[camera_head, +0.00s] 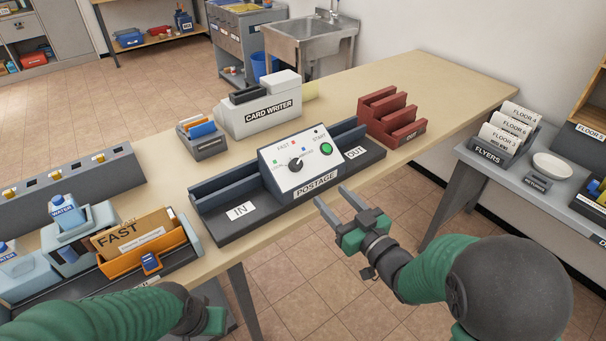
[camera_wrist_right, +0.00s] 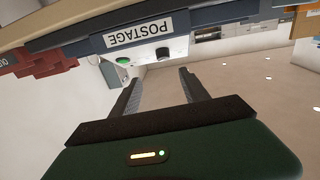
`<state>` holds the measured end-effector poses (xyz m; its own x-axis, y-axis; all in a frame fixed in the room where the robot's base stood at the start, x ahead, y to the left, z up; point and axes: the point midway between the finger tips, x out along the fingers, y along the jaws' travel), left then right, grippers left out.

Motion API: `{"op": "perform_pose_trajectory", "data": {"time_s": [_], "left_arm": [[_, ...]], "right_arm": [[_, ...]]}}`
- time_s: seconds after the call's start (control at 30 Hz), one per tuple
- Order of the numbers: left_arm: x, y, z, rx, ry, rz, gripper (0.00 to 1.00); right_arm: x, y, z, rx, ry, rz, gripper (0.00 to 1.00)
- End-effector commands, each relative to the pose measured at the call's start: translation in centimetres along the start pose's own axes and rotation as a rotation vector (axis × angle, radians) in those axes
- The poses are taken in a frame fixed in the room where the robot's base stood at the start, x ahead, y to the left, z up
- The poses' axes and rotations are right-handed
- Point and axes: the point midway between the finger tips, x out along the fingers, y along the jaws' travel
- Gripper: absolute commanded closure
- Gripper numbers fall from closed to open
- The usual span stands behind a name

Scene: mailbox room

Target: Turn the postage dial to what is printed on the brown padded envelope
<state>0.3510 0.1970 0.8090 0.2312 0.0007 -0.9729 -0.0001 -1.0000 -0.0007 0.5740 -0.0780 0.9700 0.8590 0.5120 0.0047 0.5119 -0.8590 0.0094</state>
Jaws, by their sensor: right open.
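The brown padded envelope (camera_head: 110,240) stands in an orange tray at the left, with FAST printed large on it and a small white label. The grey postage machine (camera_head: 318,184) is on the table, with a white sloped panel. Its black dial (camera_head: 295,164) has coloured marks around it, FAST above; its exact setting is too small to tell. A green START button (camera_head: 326,147) is right of it. My right gripper (camera_head: 331,194) is open and empty, in front of the machine's POSTAGE label, also in the wrist view (camera_wrist_right: 160,72). My left gripper (camera_head: 214,320) shows only in part; its fingers are hidden.
A card writer (camera_head: 258,112) and red OUT rack (camera_head: 388,118) stand behind the machine. A flyers table (camera_head: 470,170) is at right. Floor is open between the tables.

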Motion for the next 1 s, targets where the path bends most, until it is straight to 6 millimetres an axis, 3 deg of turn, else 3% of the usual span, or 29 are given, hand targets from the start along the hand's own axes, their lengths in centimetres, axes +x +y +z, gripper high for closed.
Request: {"op": "perform_pose_trajectory", "data": {"time_s": [0.2, 0.4, 0.53, 0.83, 1.0], "left_arm": [[0.1, 0.0, 0.1, 0.000, -0.001, 0.000, 0.64], [0.2, 0.0, 0.1, -0.001, -0.001, 0.000, 0.64], [0.3, 0.0, 0.1, -0.001, -0.001, 0.000, 0.64], [0.3, 0.0, 0.1, 0.000, -0.001, 0.000, 0.64], [0.3, 0.0, 0.1, 0.000, -0.001, 0.000, 0.64]], "right_arm": [[6.5, -1.0, 0.1, -0.009, -0.004, -0.006, 0.47], [11.0, -1.0, 0.1, -0.009, -0.004, -0.005, 0.47], [12.4, -0.6, 0.1, -0.006, -0.002, -0.003, 0.47], [12.9, -0.6, 0.0, -0.005, -0.003, -0.002, 0.47], [13.0, -0.8, 0.0, -0.007, -0.003, -0.002, 0.67]]}}
